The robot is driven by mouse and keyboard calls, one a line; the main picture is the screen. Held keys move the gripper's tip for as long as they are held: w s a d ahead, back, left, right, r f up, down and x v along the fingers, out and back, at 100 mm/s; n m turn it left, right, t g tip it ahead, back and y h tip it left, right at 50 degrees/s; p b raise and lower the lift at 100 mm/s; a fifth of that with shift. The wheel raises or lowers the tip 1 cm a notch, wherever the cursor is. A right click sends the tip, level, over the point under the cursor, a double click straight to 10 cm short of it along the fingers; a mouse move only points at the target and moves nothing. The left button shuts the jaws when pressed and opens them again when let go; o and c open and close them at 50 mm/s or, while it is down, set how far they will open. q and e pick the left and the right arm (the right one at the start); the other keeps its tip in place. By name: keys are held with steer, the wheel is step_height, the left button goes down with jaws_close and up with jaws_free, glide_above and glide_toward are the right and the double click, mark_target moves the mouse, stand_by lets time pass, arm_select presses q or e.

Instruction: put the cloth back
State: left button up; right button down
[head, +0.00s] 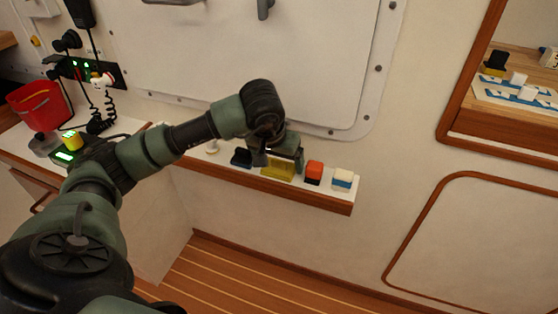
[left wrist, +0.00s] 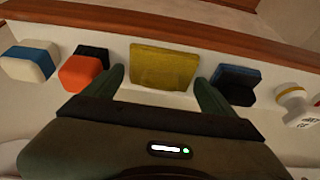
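A yellow cloth (head: 277,170), folded into a block-like shape, is on the narrow white-topped shelf (head: 338,202) along the wall. In the left wrist view the cloth (left wrist: 164,66) appears between the two fingertips, with a small gap showing on each side. My left gripper (head: 282,160) reaches down to the shelf at the cloth and is open. Its fingers also show in the left wrist view (left wrist: 162,88). In the head view the gripper hides part of the cloth. My right gripper is not in view.
An orange-and-black block (head: 314,172) and a blue-and-white block (head: 342,180) stand to the right of the cloth. A dark blue-black block (head: 241,157) stands close to its left. A red bucket (head: 38,106) stands on the left counter.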

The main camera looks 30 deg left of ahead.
mark_target(275, 174)
arm_select(q)
steer(key=shift+r, duration=0.1)
steer(key=shift+s+r, duration=0.1)
steer(key=shift+r, duration=0.2)
steer(key=p+v, duration=0.1)
steer(key=v, duration=0.5)
steer(key=shift+s+r+p, duration=0.15)
steer(key=shift+r+p, duration=0.2)
steer(key=v, duration=0.4)
steer(key=shift+s+r+p, duration=0.2)
steer(key=shift+r+p, duration=0.1)
steer(key=shift+p, duration=0.1)
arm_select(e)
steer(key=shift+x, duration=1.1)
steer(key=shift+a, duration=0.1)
